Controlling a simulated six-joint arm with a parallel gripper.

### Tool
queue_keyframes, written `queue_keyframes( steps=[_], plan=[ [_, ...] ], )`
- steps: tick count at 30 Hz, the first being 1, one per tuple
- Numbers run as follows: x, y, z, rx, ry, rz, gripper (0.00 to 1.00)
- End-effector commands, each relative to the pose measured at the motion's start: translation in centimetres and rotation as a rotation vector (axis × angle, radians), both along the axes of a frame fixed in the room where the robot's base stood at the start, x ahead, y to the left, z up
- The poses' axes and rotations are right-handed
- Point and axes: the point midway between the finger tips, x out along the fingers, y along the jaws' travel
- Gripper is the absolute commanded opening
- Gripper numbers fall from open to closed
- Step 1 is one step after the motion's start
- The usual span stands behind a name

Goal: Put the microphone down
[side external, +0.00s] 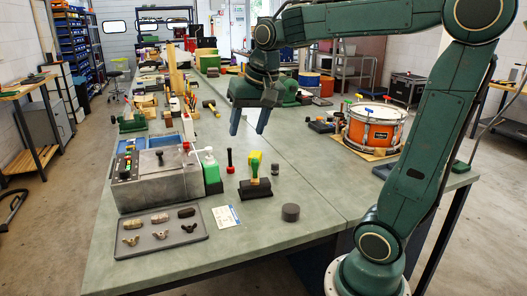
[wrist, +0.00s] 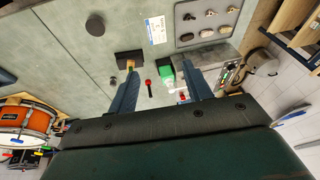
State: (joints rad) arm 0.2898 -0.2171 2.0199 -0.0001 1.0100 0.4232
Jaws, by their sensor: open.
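A black-handled piece with a round red head (side external: 229,160), which looks like the microphone, stands upright on the grey-green bench (side external: 300,205). It also shows in the wrist view (wrist: 149,84), between my fingers in the picture. My gripper (side external: 249,125) is open with nothing between its fingers, pointing down above the bench. In the wrist view its two blue fingers (wrist: 160,72) are wide apart. It appears clear of the red-headed piece, though the exact gap is hard to tell.
A green bottle (side external: 212,176) and a grey box (side external: 160,180) stand left of it. A green-handled tool on a black block (side external: 254,188) and a dark puck (side external: 291,212) are to the right. A tray of small parts (side external: 185,240) lies in front; an orange drum (side external: 373,130) is at right.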

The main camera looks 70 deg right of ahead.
Motion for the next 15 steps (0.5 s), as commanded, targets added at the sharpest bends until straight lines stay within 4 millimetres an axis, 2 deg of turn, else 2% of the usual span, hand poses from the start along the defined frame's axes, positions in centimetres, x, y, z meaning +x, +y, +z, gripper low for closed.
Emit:
queue_keyframes(
  steps=[1, 6, 15],
  plan=[
    [-1.2, 1.2, 0.1, -0.015, -0.013, 0.057, 0.5],
    [-4.7, 4.3, -0.5, -0.063, -0.047, 0.237, 0.5],
    [-10.7, 8.1, -2.9, -0.149, -0.106, 0.535, 0.5]
  ],
)
